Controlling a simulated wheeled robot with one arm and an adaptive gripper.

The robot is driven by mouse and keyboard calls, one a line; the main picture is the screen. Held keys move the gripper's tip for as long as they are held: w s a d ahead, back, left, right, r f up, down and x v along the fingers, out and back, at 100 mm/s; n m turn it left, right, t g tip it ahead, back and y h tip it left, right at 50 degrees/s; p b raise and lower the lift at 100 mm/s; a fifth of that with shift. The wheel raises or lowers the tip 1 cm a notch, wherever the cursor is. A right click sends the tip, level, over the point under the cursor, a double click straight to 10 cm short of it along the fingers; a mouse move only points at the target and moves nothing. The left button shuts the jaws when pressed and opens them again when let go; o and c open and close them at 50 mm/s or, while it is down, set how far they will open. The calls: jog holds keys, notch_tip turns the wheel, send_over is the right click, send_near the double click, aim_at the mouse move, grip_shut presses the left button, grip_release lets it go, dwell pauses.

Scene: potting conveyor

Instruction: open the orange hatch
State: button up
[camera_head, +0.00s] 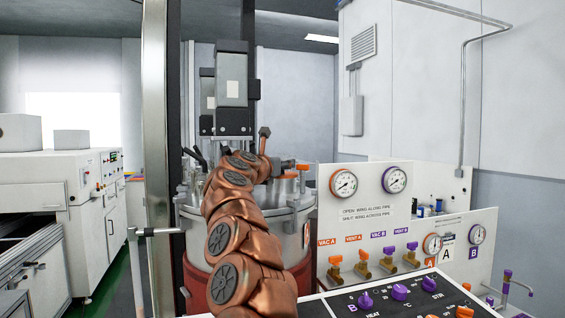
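My copper-coloured arm reaches up from the bottom of the head view to the lid of a steel vessel (300,222). Its wrist is over the lid. A small grey and black piece beside the wrist may be part of my gripper (277,166); its fingers cannot be made out.
At right are a gauge panel (368,215) with orange and purple valves and a black control panel (385,298). White cabinets (75,185) stand at left, with a green floor strip between.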

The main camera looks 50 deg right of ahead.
jog(key=shift+c, duration=0.2)
grip_shut()
dwell(0.4)
